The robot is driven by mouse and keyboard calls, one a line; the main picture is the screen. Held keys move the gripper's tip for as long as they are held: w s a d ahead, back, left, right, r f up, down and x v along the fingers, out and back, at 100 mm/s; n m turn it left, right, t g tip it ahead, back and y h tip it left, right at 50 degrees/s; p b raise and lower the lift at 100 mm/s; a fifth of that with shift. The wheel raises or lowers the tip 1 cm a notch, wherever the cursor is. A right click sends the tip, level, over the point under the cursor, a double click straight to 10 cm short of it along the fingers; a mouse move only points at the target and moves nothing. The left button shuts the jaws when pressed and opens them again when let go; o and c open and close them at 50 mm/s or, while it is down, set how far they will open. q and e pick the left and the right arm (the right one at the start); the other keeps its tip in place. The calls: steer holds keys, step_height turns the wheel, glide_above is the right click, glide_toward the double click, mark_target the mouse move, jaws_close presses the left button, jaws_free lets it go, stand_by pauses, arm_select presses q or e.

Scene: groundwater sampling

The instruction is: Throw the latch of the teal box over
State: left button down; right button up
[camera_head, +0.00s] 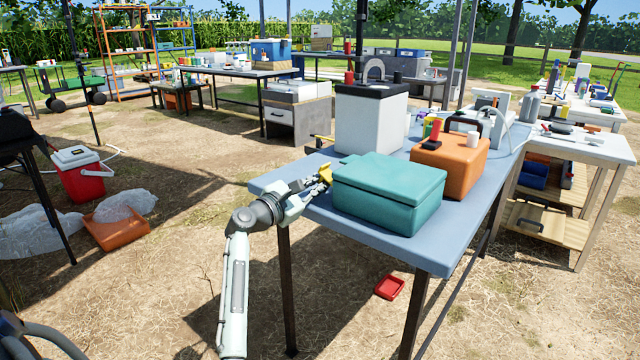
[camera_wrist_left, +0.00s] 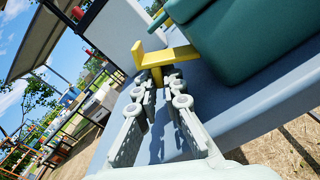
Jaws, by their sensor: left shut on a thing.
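The teal box (camera_head: 385,208) stands closed on the blue-grey table near its front left corner. It also shows at the upper right of the left wrist view (camera_wrist_left: 235,45). Its yellow latch (camera_head: 326,173) sticks out from the box's left side. In the left wrist view the latch (camera_wrist_left: 182,57) has a bar and a short stem. My left gripper (camera_head: 316,186) is at the latch, left of the box. In the left wrist view its fingers (camera_wrist_left: 160,78) are shut on the latch's stem. The fingertips partly hide the stem. My right gripper is not in view.
The table (camera_head: 365,235) has a bare strip in front of the box. An orange case (camera_head: 455,165) stands right of the box, and a white container with a black lid (camera_head: 370,120) stands behind it. A red tray (camera_head: 389,287) lies on the ground below.

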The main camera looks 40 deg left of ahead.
mark_target(326, 178)
arm_select(q)
steer(key=r+m, duration=0.1)
steer(key=m, duration=0.2)
steer(key=shift+r+p, duration=0.1)
steer(key=shift+p, duration=0.3)
steer(key=m, duration=0.1)
steer(key=r+m, duration=0.1)
steer(key=m, duration=0.1)
steer(key=shift+d+r+m+p, duration=0.2)
steer(key=shift+d+m+p, duration=0.05)
steer(key=shift+m+p, duration=0.1)
steer(key=m, duration=0.2)
steer(key=d+r+m, duration=0.1)
steer(key=shift+s+m, duration=0.1)
steer(key=shift+m, duration=0.25)
steer(key=shift+d+r+m+p, duration=0.15)
steer(key=shift+m+p, duration=0.15)
steer(key=shift+m, duration=0.2)
steer(key=shift+d+r+m, duration=0.1)
steer(key=shift+d+m, duration=0.05)
steer(key=shift+m, duration=0.25)
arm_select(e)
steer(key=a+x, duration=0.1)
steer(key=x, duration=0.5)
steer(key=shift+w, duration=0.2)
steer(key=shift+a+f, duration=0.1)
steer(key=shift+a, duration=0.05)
